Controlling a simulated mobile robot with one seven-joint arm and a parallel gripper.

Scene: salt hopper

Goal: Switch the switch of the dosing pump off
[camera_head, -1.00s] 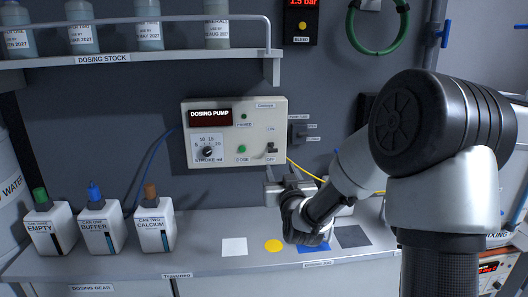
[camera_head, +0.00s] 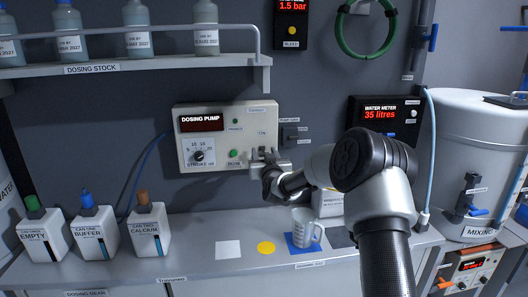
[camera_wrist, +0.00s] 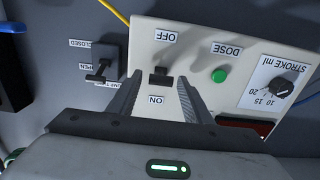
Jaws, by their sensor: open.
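The dosing pump (camera_head: 225,118) is a cream box on the back wall; its display looks dark. In the wrist view, which shows the panel upside down, its black switch (camera_wrist: 161,78) sits between the OFF label at the top and the ON label below. The lever appears nearer the ON side, though its tilt is hard to judge. My gripper (camera_wrist: 159,82) is open, one finger on each side of the switch; contact cannot be told. In the head view my gripper (camera_head: 266,156) is at the panel's lower right and covers most of the switch.
The green DOSE button (camera_wrist: 219,75) and the stroke knob (camera_wrist: 279,89) are beside the switch. A black valve lever (camera_wrist: 101,74) is on its other side. Below stand a clear jug (camera_head: 303,231) and several white cans (camera_head: 92,236). A shelf (camera_head: 150,64) of bottles hangs above.

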